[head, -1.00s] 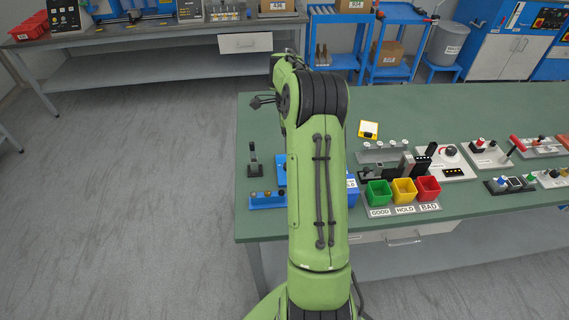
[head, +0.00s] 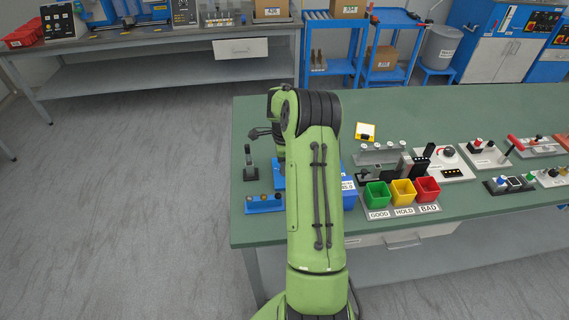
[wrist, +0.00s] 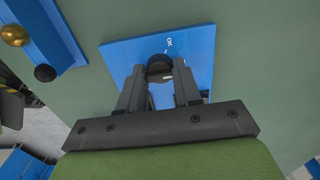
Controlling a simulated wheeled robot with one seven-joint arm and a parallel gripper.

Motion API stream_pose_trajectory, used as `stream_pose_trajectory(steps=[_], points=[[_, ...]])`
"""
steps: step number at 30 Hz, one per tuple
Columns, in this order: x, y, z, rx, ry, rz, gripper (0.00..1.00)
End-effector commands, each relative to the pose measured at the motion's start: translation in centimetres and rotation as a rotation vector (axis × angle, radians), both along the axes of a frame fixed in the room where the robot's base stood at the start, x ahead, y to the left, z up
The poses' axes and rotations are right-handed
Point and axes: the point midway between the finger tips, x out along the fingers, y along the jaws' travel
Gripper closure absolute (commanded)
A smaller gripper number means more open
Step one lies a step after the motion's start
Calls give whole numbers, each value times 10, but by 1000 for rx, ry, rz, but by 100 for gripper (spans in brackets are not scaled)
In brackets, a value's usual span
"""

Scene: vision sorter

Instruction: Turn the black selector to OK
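The black selector (wrist: 159,66) is a round dark knob on a blue plate (wrist: 115,53) in the wrist view. A white "OK" label (wrist: 170,43) is printed on the plate just above it. A small white mark shows near the knob's lower right; its exact pointing is hard to tell. My gripper (wrist: 160,74) is open, its two dark fingers on either side of the knob. Whether they touch it cannot be told. In the head view a bit of the blue plate (head: 277,172) shows left of my arm; the selector and fingertips are hidden behind the arm.
Green (head: 377,195), yellow (head: 404,193) and red (head: 427,190) bins stand to the right.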

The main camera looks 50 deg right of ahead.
Motion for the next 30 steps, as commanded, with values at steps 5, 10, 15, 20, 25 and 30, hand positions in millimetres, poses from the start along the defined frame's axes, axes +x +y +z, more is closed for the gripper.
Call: stream_pose_trajectory(steps=[5, 10, 15, 20, 25, 30], points=[[0, 0, 0, -1, -1, 0, 97], [0, 0, 1, -1, -1, 16, 97], [0, 0, 1, -1, 0, 73, 97], [0, 0, 1, -1, 0, 178, 97], [0, 0, 2, -2, -1, 329, 97], [0, 0, 2, -3, 0, 491, 97]])
